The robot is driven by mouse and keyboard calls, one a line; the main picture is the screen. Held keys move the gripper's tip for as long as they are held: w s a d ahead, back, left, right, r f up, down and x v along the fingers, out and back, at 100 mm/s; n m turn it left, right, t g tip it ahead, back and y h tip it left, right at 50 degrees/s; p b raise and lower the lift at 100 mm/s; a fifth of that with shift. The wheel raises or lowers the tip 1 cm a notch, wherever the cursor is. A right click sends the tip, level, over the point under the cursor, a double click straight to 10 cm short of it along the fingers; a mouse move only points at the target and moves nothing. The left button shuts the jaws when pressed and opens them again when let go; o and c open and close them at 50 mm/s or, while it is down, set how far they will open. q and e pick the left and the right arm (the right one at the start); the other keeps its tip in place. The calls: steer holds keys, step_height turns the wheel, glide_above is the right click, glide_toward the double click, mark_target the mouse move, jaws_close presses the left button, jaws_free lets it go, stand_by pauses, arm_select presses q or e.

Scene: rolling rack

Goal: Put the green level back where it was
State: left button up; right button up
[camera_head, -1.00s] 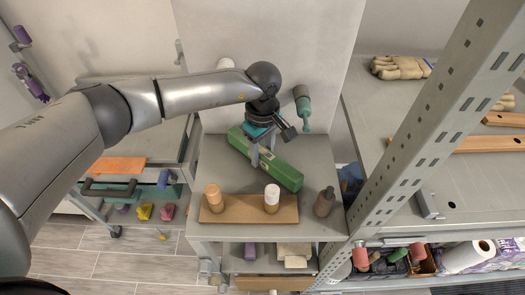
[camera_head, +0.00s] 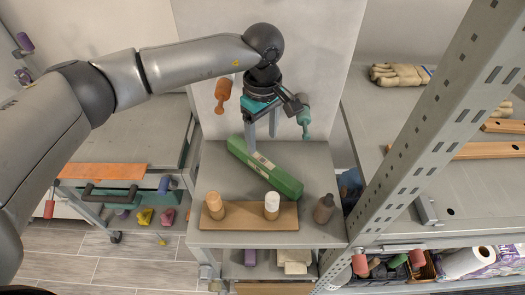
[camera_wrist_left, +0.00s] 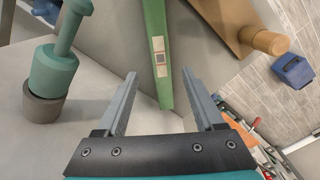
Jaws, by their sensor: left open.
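The green level (camera_head: 270,172) lies flat and slantwise on the top shelf of the grey rolling rack (camera_head: 222,170), behind the brown board. My left gripper (camera_head: 262,142) is open and empty, raised above the level's left half and apart from it. In the left wrist view the level (camera_wrist_left: 155,50) shows beyond the gap between the open fingers (camera_wrist_left: 170,92), with a pale label on its side. My right gripper is in neither view.
A brown board (camera_head: 240,221) carries two bottle-like pieces in front of the level. A dark bottle (camera_head: 324,208) stands to the right. A teal-handled tool (camera_head: 304,118) and an orange one (camera_head: 223,92) hang on the back panel. A perforated post (camera_head: 430,110) rises at right.

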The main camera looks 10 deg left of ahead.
arm_select(q)
steer(key=shift+r, duration=2.25)
